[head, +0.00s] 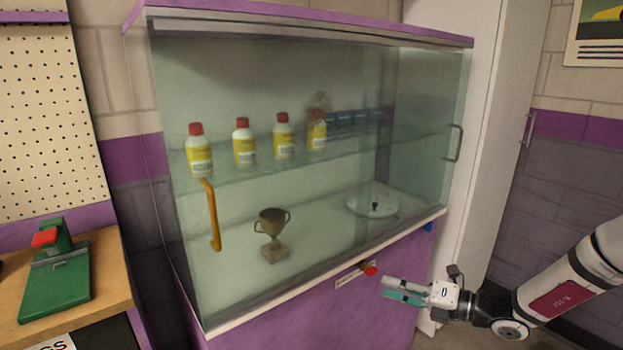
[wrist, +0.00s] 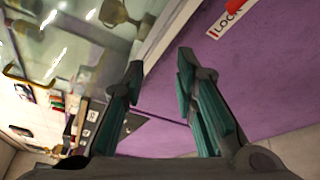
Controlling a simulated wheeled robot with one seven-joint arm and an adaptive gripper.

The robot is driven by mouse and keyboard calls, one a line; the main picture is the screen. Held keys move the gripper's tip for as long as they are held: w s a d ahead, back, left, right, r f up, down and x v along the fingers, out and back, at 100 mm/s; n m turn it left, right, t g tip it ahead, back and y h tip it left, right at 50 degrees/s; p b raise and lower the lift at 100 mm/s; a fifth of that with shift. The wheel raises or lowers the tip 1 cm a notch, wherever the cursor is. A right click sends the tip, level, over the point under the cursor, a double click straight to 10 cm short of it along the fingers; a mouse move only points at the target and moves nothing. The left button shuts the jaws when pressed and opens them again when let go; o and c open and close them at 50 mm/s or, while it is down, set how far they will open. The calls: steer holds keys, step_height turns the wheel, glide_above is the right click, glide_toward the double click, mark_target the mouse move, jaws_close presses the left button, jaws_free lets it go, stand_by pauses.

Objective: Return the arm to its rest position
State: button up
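My gripper (head: 386,290) is at the lower right in the head view, in front of the purple lower front of the glass cabinet (head: 310,312). In the wrist view its two teal-padded fingers (wrist: 160,75) stand apart with nothing between them, so it is open and empty. My arm reaches in from the right edge of the head view. A red knob (head: 370,271) on a label plate sits on the cabinet front just left of and above the fingertips. In the wrist view the red part (wrist: 236,6) and a label reading "LOCK" are at the top right, apart from the fingers.
The cabinet's glass doors have a yellow handle (head: 211,214) and a grey handle (head: 454,143). Inside are several bottles (head: 245,145), a trophy (head: 272,236) and a white disc (head: 372,205). A wooden bench (head: 108,272) with a green tool (head: 56,285) stands left. A white locker (head: 490,100) stands right.

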steer(key=s+a+r+n+g+h, duration=0.2)
steer(key=s+a+r+n+g, duration=0.35)
steer(key=s+n, duration=0.4)
steer(key=s+a+r+n+g+h, duration=0.2)
steer(key=s+a+r+n+g, duration=0.2)
steer(key=s+r+n, duration=0.45)
steer(key=s+d+r+n+t+h, duration=0.15)
steer(key=s+d+n+h, duration=0.3)
steer(key=s+n, duration=0.6)
steer(key=s+d+r+n+h, duration=0.3)
steer(key=s+n+h, duration=0.2)
steer(key=s+n, duration=0.5)
step_height(320, 180, up, 14)
steer(key=s+m+t+p, duration=0.1)
steer(key=t+p, duration=0.2)
steer(key=p, duration=1)
steer(key=shift+s+d, duration=0.15)
steer(key=shift+d, duration=0.3)
